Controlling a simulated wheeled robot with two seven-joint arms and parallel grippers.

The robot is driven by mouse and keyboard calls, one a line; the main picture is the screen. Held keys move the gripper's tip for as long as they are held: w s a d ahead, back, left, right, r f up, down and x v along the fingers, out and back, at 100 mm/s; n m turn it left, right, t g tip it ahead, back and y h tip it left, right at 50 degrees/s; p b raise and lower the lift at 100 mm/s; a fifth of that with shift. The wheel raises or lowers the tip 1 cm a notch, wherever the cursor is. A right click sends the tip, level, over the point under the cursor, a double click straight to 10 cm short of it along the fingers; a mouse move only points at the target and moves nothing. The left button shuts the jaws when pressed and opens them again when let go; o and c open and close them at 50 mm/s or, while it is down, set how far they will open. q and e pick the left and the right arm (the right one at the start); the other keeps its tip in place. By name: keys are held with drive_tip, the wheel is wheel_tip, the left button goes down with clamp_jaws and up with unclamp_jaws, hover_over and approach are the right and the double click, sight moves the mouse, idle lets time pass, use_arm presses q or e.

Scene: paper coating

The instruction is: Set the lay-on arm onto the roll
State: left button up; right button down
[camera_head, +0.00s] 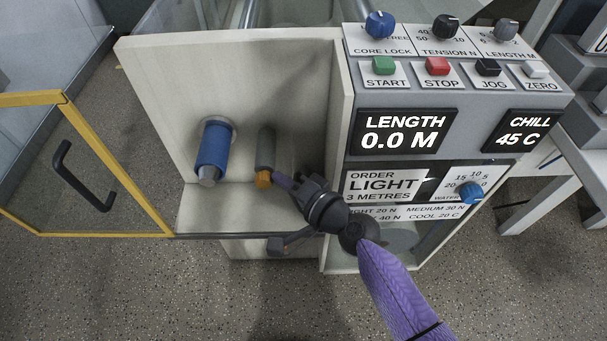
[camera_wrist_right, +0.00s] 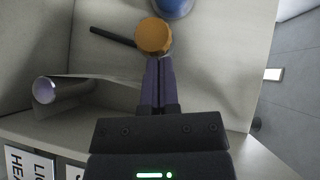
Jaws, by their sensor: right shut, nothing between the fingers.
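A blue roll (camera_head: 213,150) sticks out from the pale back panel on the left; its edge shows at the top of the wrist view (camera_wrist_right: 172,6). To its right, a grey cylinder (camera_head: 266,147) ends in an orange knob (camera_head: 263,180). In the wrist view the orange knob (camera_wrist_right: 154,36) is just beyond my fingertips, with a dark bar (camera_wrist_right: 112,36) running left from behind it. I cannot tell for sure which part is the lay-on arm. My right gripper (camera_head: 277,180) is shut and empty, its tips close to the knob; contact is unclear. My left gripper is out of view.
A control panel with buttons (camera_head: 437,67) and knobs stands right of the bay. An open yellow-framed guard door (camera_head: 168,212) is on the left. A pale roll with a silver end (camera_wrist_right: 45,90) shows in the wrist view. The bay floor (camera_head: 207,215) is clear under the blue roll.

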sight(266, 179)
drive_tip(key=a, duration=0.1)
drive_tip(key=a+r+p, duration=0.1)
drive_tip(key=a, duration=0.1)
use_arm(q)
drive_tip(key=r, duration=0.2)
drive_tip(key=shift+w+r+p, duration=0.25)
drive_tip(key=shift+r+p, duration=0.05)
drive_tip(key=shift+p, duration=0.05)
use_arm(e)
drive_tip(key=shift+a+r, duration=0.1)
drive_tip(key=shift+a, duration=1.15)
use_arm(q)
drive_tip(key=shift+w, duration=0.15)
